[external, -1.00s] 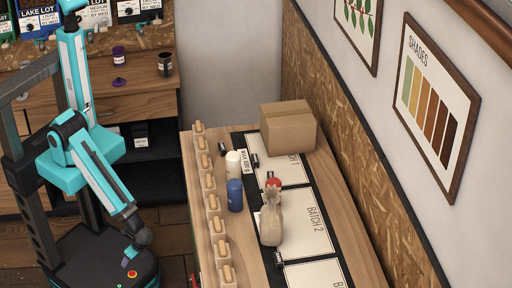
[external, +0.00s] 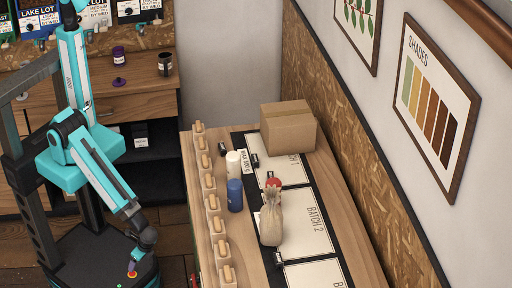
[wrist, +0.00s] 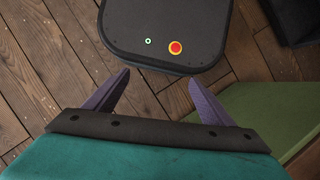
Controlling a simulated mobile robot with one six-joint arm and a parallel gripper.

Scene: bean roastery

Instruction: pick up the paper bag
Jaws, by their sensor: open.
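The paper bag (external: 271,222) is tan with a gathered, twisted top. In the external view my arm hangs over my base, left of the counter and well apart from the bag. The gripper's fingers are hard to make out there. The bag is not in the wrist view.
A blue cylinder (external: 235,195) and a white one (external: 233,164) stand left of the bag. A red object (external: 273,180) sits just behind it. A cardboard box (external: 288,128) is at the back. Wooden-handled pieces (external: 213,203) line the counter's left edge. The wall is on the right.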

